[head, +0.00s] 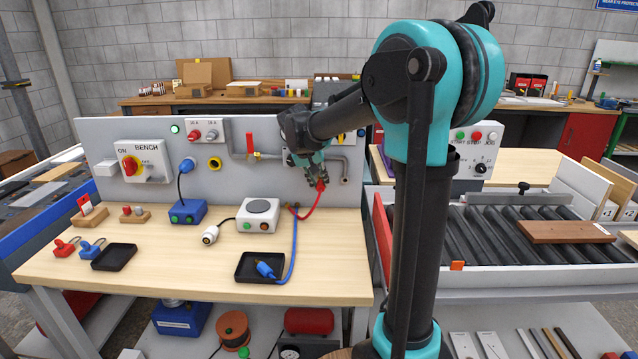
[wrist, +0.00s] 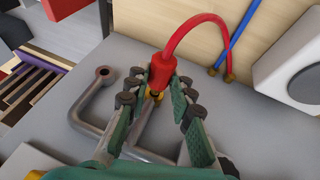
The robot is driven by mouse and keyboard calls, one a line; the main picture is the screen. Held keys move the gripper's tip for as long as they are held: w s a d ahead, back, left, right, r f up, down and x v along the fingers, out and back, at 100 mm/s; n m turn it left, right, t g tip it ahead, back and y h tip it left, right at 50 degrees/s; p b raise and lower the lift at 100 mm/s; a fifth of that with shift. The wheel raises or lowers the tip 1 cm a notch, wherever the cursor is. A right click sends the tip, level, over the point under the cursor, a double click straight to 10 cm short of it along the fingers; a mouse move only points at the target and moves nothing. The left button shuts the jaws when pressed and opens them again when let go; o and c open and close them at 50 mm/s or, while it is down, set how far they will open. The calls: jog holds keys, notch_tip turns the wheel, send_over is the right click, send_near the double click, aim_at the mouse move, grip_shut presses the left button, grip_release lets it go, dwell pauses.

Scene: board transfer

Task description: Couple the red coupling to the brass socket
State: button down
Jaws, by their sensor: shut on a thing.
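The red coupling (wrist: 161,69) sits between my gripper's fingertips (wrist: 158,82) in the wrist view, with a red hose arching from its back. In the head view the red coupling (head: 320,186) shows just below my gripper (head: 314,172), in front of the bench's back panel. The gripper is shut on the coupling. A small brass-coloured piece (wrist: 155,95) shows at the coupling's front end, in line with a grey pipe (wrist: 140,122). I cannot tell whether it is the socket or the coupling's nose, or whether they are joined. My gripper and arm hide that spot in the head view.
The grey pipe with a red valve handle (head: 250,144) runs along the panel close to my fingers. A blue hose (head: 294,250) with a blue connector (head: 265,268) lies at a black tray (head: 247,275). A white box (head: 257,221) stands on the bench. The bench's front right is clear.

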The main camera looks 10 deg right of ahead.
jog(key=shift+w+d, duration=0.1)
jog(key=shift+w, duration=0.6)
jog(key=c, duration=1.2)
grip_release()
jog(key=shift+r, duration=0.1)
jog(key=v, duration=1.1)
jog(key=shift+s+r, duration=0.15)
jog(key=shift+r, duration=0.2)
jog(key=shift+a, duration=0.25)
